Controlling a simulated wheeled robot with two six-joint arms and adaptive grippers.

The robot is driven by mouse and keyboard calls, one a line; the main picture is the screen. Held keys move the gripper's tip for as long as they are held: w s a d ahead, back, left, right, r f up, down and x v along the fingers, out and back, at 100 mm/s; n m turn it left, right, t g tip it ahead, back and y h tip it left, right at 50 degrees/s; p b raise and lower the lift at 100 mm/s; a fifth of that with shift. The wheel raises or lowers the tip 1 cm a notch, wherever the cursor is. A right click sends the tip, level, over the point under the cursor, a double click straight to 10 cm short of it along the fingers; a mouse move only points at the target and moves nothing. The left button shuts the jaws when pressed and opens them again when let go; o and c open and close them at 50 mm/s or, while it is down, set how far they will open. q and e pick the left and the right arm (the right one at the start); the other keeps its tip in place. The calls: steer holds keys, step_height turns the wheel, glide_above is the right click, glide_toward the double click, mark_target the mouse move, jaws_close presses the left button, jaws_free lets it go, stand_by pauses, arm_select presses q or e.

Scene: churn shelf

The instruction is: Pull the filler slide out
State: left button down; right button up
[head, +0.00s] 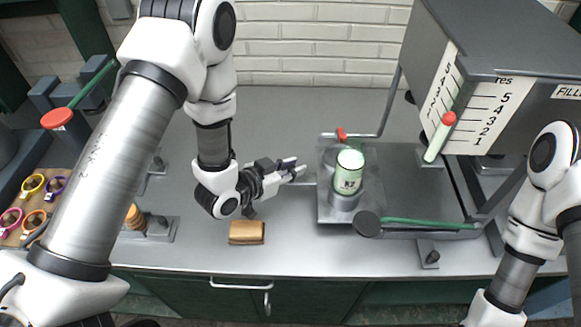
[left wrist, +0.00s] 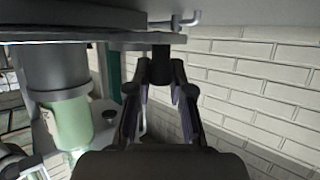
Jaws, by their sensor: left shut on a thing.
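The filler slide seems to be the flat grey plate (head: 328,208) under the filler machine. A pale green jar (head: 349,172) stands in a grey round holder on it; the jar also shows in the left wrist view (left wrist: 72,125). My left gripper (head: 298,168) is at the left side of the plate. The knob itself is hidden by the fingers in the head view. My right arm is at the right edge; its gripper is out of view.
A brown block (head: 246,232) lies on the counter left of the plate.

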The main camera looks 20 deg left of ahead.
arm_select(q)
steer(key=c, duration=1)
jaws_free()
steer(key=shift+w, duration=0.1)
steer(key=shift+a, duration=0.1)
steer(key=v, duration=0.7)
steer(key=shift+s+a, duration=0.1)
steer(key=shift+s, duration=0.1)
